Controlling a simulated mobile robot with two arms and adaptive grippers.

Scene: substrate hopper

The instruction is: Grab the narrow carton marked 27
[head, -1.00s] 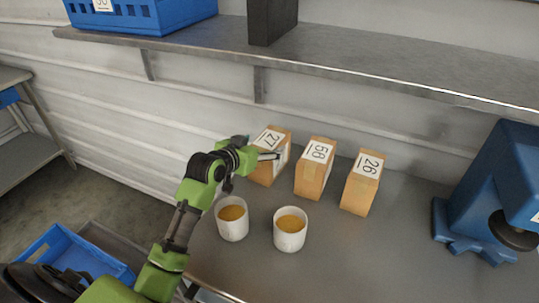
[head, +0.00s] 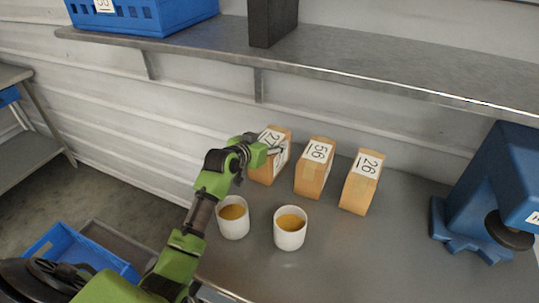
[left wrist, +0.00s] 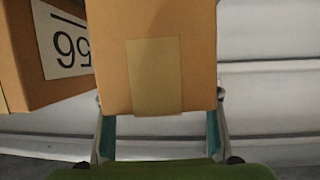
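The narrow tan carton marked 27 (head: 264,167) stands upright on the grey table, leftmost of three similar cartons. Its white label is partly covered by my left gripper (head: 277,151), which reaches in from the left at the carton's upper part. In the left wrist view a tan carton with a tape strip (left wrist: 153,60) fills the middle. My left gripper's fingers (left wrist: 160,125) are spread wide, one near each side of it. Whether they touch it I cannot tell. My right gripper is not in view.
Carton 56 (head: 314,170) stands close to the right, also in the left wrist view (left wrist: 50,50). Carton 26 (head: 361,184) is farther right. Two white cups (head: 233,218) (head: 290,229) stand in front. A shelf (head: 330,66) hangs above; a blue machine (head: 490,190) is at right.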

